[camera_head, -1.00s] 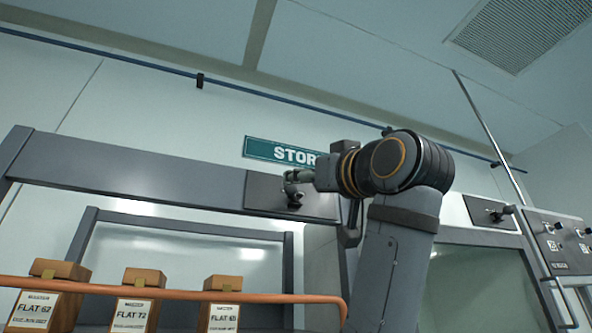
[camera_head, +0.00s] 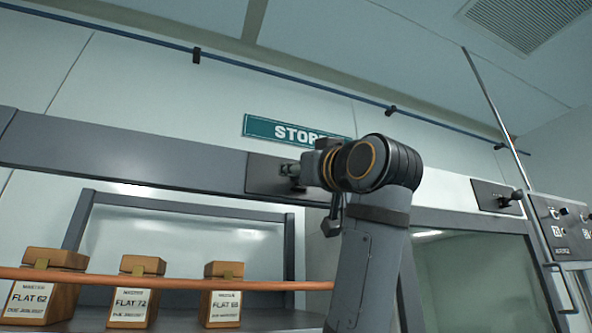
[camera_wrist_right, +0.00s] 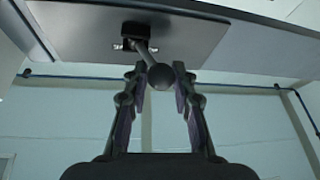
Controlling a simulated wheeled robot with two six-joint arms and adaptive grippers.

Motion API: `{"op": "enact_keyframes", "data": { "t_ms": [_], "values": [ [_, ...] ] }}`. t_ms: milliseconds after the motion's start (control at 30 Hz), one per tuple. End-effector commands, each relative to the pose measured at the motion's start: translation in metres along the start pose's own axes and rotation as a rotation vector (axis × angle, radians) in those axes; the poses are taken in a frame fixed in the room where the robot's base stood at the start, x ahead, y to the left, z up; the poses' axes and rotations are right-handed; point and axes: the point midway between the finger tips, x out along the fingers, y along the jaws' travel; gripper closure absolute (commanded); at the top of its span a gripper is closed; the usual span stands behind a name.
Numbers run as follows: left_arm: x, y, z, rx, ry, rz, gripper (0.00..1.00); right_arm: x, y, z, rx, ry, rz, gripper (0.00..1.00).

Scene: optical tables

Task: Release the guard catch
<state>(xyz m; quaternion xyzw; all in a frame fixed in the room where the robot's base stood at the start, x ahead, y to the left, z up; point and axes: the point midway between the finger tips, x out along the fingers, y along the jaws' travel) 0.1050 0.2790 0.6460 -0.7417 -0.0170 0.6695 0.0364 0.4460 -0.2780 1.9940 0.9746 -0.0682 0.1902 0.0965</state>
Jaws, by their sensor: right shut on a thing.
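The guard catch is a short lever with a dark ball knob (camera_wrist_right: 160,77), on a dark plate (camera_head: 262,176) fixed to the grey crossbeam. In the right wrist view its stem runs from a black base (camera_wrist_right: 143,33) on the plate (camera_wrist_right: 120,22) down to the knob. My right gripper (camera_wrist_right: 160,82) has its two fingers on either side of the knob and is shut on it. In the head view the right gripper (camera_head: 291,169) is in front of the plate, and the knob is mostly hidden by it. My left gripper is not in view.
An orange rail (camera_head: 180,282) runs in front of several labelled wooden boxes (camera_head: 128,301) below the crossbeam (camera_head: 110,150). To the right are another dark plate with a knob (camera_head: 495,198) and a control panel (camera_head: 563,228). A green sign (camera_head: 285,131) hangs behind.

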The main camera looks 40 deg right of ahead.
Motion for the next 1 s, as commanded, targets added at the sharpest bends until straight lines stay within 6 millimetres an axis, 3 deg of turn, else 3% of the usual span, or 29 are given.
{"op": "enact_keyframes", "data": {
  "t_ms": [133, 467, 1000],
  "values": [
    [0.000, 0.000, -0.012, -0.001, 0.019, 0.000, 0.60, 0.001, -0.002, 0.004, 0.002, -0.010, -0.005, 1.00],
    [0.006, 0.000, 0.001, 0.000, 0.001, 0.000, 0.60, -0.001, 0.002, 0.006, 0.024, -0.004, -0.058, 1.00],
    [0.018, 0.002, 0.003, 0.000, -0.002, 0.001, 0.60, -0.007, 0.027, 0.007, 0.197, 0.064, -0.463, 1.00]
  ]
}}
